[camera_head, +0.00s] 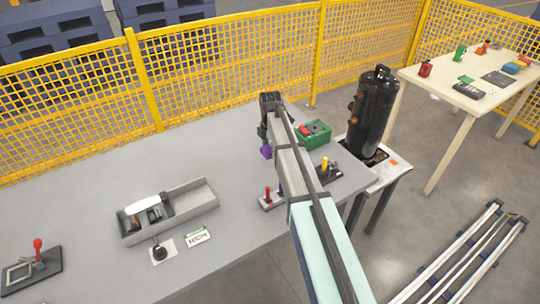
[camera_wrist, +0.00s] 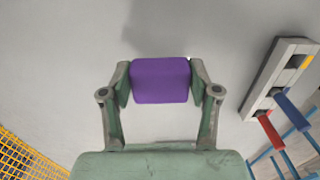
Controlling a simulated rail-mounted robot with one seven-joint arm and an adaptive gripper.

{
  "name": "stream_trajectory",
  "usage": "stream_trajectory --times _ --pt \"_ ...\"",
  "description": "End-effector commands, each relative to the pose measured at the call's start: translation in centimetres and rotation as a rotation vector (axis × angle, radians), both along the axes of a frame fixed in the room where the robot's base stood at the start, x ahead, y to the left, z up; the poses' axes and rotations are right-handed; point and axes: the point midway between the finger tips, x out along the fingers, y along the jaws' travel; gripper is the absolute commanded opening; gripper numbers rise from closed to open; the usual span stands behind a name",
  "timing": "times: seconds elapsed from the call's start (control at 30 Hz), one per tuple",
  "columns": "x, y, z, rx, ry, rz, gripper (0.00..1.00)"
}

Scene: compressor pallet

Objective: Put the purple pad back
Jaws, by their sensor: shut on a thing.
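The purple pad (camera_wrist: 160,80) is a rounded purple block held between the two fingers of my gripper (camera_wrist: 160,84) in the wrist view. The gripper is shut on it. In the head view the pad (camera_head: 266,152) shows as a small purple shape below my gripper (camera_head: 266,140), over the grey table (camera_head: 110,165). A grey surface with a soft shadow lies behind the pad in the wrist view. The gap between pad and table cannot be judged exactly.
A green box (camera_head: 314,134) stands right of my gripper, with a small red-handled fixture (camera_head: 268,199) nearer the front. A grey tray (camera_head: 170,212) lies to the left. A black compressor (camera_head: 372,112) stands beyond the table's right end. Yellow mesh fence (camera_head: 230,65) runs behind.

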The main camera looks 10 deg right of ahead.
Motion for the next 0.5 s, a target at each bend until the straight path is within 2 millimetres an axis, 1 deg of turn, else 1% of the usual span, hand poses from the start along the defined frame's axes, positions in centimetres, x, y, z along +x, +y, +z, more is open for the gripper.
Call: stream_trajectory --times 0.23,0.4,0.5 --pt "0.0 0.0 -1.4 0.0 0.001 0.0 0.23" --pt "0.0 0.0 -3.6 0.0 0.002 0.0 0.23" --pt "0.0 0.0 -4.4 0.001 0.001 0.0 0.23"
